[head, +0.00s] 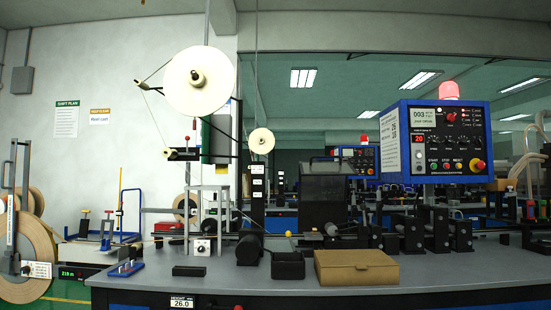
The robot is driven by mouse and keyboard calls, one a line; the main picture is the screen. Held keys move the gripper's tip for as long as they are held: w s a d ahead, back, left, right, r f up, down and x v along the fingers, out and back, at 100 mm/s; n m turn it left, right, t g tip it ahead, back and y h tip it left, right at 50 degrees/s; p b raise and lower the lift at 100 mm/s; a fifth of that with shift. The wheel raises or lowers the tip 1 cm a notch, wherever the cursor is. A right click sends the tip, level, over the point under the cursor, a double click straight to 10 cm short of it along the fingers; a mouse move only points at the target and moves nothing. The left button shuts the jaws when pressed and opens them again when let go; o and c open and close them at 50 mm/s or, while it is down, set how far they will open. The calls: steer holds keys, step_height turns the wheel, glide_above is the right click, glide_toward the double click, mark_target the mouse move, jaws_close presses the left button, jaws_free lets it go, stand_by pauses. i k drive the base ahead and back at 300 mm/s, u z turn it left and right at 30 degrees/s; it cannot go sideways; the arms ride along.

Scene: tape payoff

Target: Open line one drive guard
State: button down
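A dark grey hooded housing (325,196) stands in the middle of the machine, left of the blue control panel. It may be the drive guard, but no label confirms this, and I cannot tell whether it is open. The blue control panel (437,140) carries a display, knobs, coloured buttons and a lit red beacon (449,90) on top. My gripper does not show in this view.
The grey bench (220,280) holds a tan box (356,267), a small black bin (288,265) and a black block (189,271). A large white tape reel (217,82) hangs above at left. Tan rolls (30,255) stand at far left. The front bench edge is mostly clear.

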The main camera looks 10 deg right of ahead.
mark_target(319, 181)
steer(key=u, duration=0.2)
steer(key=i, duration=1.05)
steer(key=z, duration=0.8)
